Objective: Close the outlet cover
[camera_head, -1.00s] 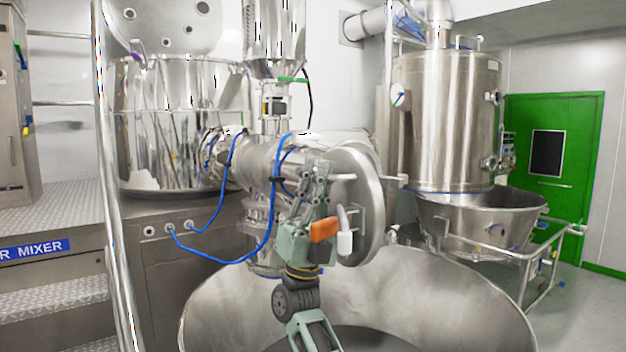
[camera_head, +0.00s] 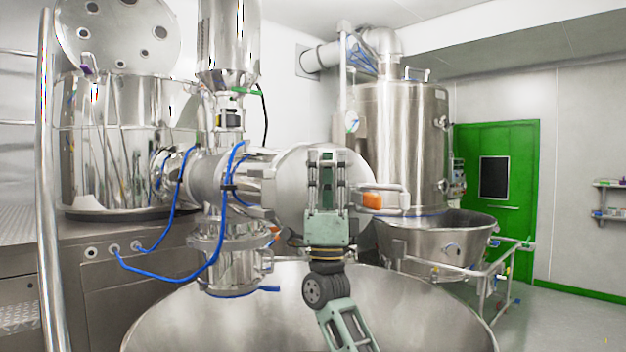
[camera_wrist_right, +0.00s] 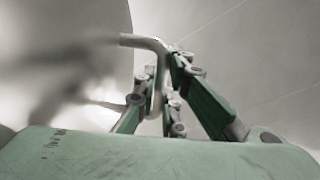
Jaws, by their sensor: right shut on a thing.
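The outlet cover (camera_head: 290,185) is a round, shiny steel lid beside the end of the horizontal steel outlet pipe (camera_head: 207,175). My right gripper (camera_head: 327,165) is in front of the cover, fingers pointing up, and hides part of it. In the right wrist view, the gripper (camera_wrist_right: 160,105) is shut on a bent metal handle (camera_wrist_right: 150,42), with the pale, curved cover (camera_wrist_right: 70,60) to the left. Whether the cover touches the pipe's rim is hidden. My left gripper is not in view.
A wide steel bowl (camera_head: 190,325) lies below my right arm. Blue hoses (camera_head: 180,278) loop at the left of the outlet. A tall steel vessel (camera_head: 400,140) stands behind at the right. An orange part (camera_head: 372,201) shows right of the gripper. Open floor (camera_head: 565,325) lies at far right.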

